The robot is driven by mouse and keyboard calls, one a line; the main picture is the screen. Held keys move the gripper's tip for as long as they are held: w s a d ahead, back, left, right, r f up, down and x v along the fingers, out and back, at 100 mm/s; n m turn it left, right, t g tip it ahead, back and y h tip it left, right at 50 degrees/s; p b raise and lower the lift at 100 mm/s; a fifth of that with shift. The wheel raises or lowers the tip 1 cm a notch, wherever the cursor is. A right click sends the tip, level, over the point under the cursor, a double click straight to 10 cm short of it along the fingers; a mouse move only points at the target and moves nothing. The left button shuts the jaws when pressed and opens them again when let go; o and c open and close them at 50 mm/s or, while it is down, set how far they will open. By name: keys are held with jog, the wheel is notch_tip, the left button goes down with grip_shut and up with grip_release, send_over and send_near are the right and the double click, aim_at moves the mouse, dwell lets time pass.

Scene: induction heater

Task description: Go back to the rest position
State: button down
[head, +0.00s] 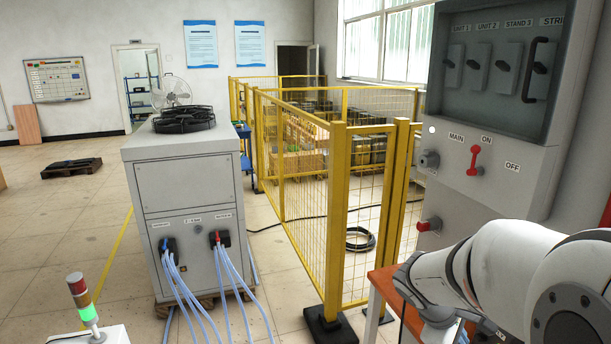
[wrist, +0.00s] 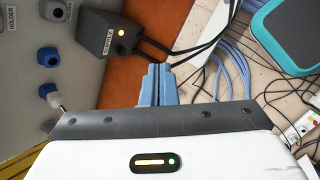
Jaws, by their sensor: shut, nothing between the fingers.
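My gripper (wrist: 159,80) shows in the wrist view as two blue fingers close together, shut and empty. In the wrist view it points toward black cables beside a dark box (wrist: 112,38) with an orange light and a label. In the head view my white arm reaches in from the lower right; the gripper itself is hidden or out of frame there. A grey panel with "HOLDER" labels (wrist: 28,85) and knobs is on the left of the wrist view.
A grey switch cabinet (head: 512,185) with a red MAIN handle (head: 474,160) stands at right, above an orange bench edge (head: 384,284). A yellow fence (head: 338,215) and a grey unit with blue hoses (head: 188,185) stand nearby. Loose cables and a teal-edged pad (wrist: 290,38) show in the wrist view.

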jog(key=s+a+r+m+t+y, duration=0.1)
jog(key=s+a+r+m+y, duration=0.3)
jog(key=s+a+m, duration=0.5)
jog(key=s+a+y, duration=0.1)
jog(key=a+y, duration=0.1)
jog(key=a, duration=0.3)
jog(key=shift+s+a+t+y, duration=0.2)
jog(key=shift+s+t+y, duration=0.2)
